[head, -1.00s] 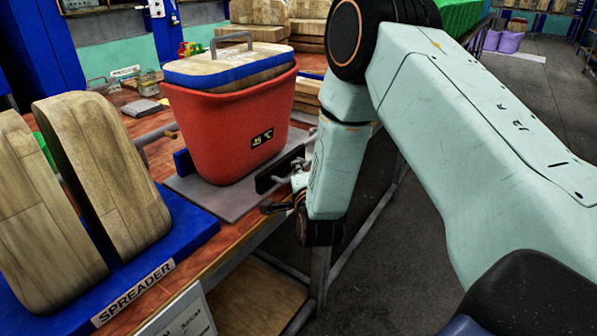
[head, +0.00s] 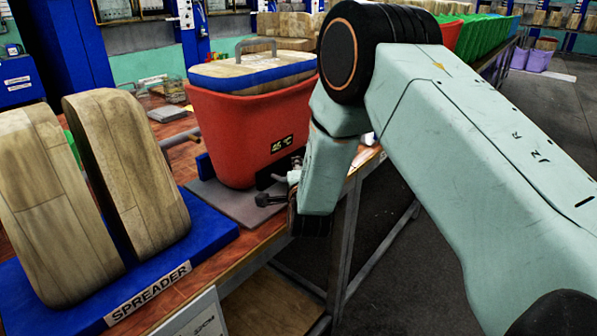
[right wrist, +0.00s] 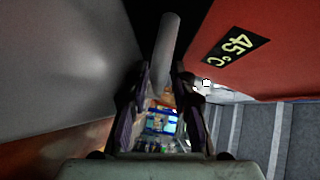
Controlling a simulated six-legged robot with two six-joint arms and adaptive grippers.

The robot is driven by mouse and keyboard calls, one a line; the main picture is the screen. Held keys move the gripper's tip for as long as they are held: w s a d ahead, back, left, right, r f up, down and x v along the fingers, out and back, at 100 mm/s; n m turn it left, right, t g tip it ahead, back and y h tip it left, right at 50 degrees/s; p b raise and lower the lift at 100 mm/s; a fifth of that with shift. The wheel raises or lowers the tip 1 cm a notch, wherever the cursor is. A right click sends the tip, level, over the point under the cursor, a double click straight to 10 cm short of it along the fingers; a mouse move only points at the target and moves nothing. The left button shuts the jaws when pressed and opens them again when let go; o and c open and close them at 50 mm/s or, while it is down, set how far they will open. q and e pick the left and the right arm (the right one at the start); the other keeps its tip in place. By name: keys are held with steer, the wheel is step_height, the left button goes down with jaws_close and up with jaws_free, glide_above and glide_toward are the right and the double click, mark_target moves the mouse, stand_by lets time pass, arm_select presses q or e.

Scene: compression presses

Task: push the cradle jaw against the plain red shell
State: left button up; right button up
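The plain red shell (head: 245,135), a tub marked 45 °C, stands upright on a grey plate (head: 232,205) at the bench edge, with a wooden, blue-edged block in its top. It also shows in the right wrist view (right wrist: 265,40). The dark cradle jaw (head: 267,177) is at the shell's lower right side, partly hidden by my right arm; I cannot tell if they touch. My right gripper (head: 280,190) is beside the jaw. In the right wrist view its fingers (right wrist: 164,78) stand apart, either side of a grey bar (right wrist: 168,45), with narrow gaps. My left gripper is not in view.
A blue spreader base (head: 205,235) with two tall wooden blocks (head: 130,175) stands at left on the bench. A blue block (head: 203,164) is at the shell's left. Green and red shells (head: 485,38) line the back right. The floor at right is open.

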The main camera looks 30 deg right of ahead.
steer(key=shift+o, duration=0.4)
steer(key=shift+s+a+f, duration=0.1)
steer(key=shift+s, duration=0.1)
steer(key=shift+s+a, duration=0.1)
steer(key=shift+s, duration=0.15)
steer(key=shift+v, duration=3.65)
